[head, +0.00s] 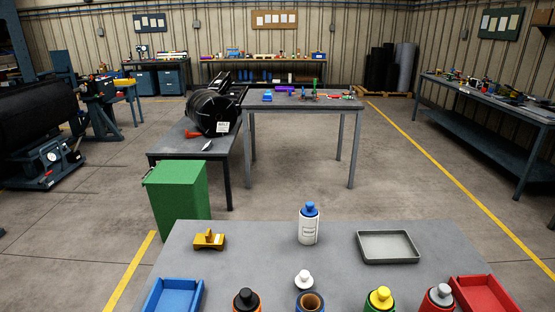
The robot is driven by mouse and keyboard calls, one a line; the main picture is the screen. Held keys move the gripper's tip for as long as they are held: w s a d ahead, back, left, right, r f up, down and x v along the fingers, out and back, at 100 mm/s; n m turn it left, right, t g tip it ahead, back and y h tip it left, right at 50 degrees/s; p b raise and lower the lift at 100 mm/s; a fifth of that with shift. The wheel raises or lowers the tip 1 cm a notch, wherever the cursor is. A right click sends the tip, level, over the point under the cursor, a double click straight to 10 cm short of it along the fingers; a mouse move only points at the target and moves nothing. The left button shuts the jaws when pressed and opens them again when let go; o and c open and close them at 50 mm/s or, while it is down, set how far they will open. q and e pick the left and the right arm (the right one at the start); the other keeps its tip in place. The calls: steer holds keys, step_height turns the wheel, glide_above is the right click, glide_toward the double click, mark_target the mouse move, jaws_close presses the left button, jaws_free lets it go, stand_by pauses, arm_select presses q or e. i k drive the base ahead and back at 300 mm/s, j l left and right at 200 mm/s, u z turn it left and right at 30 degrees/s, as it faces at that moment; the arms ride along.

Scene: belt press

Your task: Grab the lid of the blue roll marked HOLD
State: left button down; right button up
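A dark blue roll (310,306) stands at the front edge of the near table, cut off by the bottom of the picture. Its top is open and shows a brown core ring with a dark hollow. A small white knobbed lid (303,281) is just behind it; I cannot tell for sure that it belongs to this roll. No HOLD mark is readable. A white bottle (308,228) with a blue cap (309,209) and a small unreadable label stands farther back. Neither of my grippers is in view.
Orange (246,301), green (379,301) and red (437,299) capped containers line the front edge. A blue tray (174,295) and a red tray (484,294) flank them. A grey tray (388,247) and a yellow tool (209,240) lie behind. The grey tabletop between is clear.

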mark_target(304, 281)
steer(key=i+l, duration=0.1)
steer(key=l, duration=0.7)
steer(key=i+l, duration=0.15)
steer(key=l, duration=0.3)
steer(key=u, duration=0.05)
